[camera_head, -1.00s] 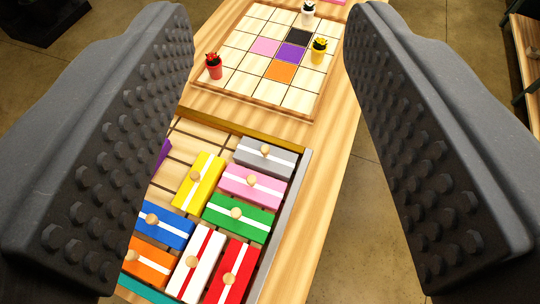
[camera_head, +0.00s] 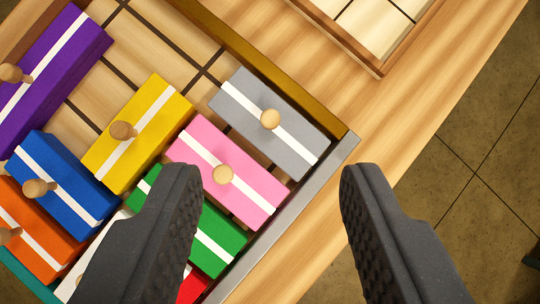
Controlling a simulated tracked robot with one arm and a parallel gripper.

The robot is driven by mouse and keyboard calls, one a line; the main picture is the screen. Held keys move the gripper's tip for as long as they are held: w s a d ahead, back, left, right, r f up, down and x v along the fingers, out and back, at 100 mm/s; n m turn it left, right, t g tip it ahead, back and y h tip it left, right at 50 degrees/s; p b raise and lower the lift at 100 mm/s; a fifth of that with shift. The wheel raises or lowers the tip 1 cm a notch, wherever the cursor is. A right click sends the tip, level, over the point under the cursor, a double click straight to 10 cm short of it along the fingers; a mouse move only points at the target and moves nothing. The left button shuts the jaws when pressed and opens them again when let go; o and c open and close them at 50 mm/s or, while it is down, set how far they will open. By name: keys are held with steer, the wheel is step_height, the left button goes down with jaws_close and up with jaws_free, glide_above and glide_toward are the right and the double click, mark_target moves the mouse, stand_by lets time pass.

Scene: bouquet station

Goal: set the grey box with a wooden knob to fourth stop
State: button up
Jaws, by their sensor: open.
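The grey box (camera_head: 240,95) has a white stripe along its top and a round wooden knob (camera_head: 270,119). It lies in the tray's upper right corner, tilted in the picture, close to the grey right wall (camera_head: 290,212) and the brown-yellow far wall (camera_head: 262,62). My gripper (camera_head: 270,185) is open and empty. Its two dark, studded fingers point up the picture, and the grey box shows beyond their tips, between and above them. The left finger covers part of the green and white boxes. No stop marks can be made out.
The pink box (camera_head: 255,200) lies beside the grey one, with the green box (camera_head: 222,250) below it. Yellow (camera_head: 150,105), blue (camera_head: 75,190), purple (camera_head: 75,55) and orange (camera_head: 40,240) boxes lie left. Bare grid floor (camera_head: 160,45) shows left of the grey box.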

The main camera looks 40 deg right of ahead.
mark_target(270, 119)
steer(key=w+f+g, duration=0.1)
steer(key=w+f, duration=0.1)
steer(key=f, duration=0.5)
steer(key=w+f, duration=0.2)
steer(key=f, duration=0.6)
steer(key=w+a+f+g, duration=0.1)
steer(key=w+f, duration=0.1)
steer(key=f, duration=0.5)
steer(key=shift+w+a+f+n+g, duration=0.1)
steer(key=shift+w+f+n+g, duration=0.2)
steer(key=shift+f+n, duration=0.1)
jaws_close()
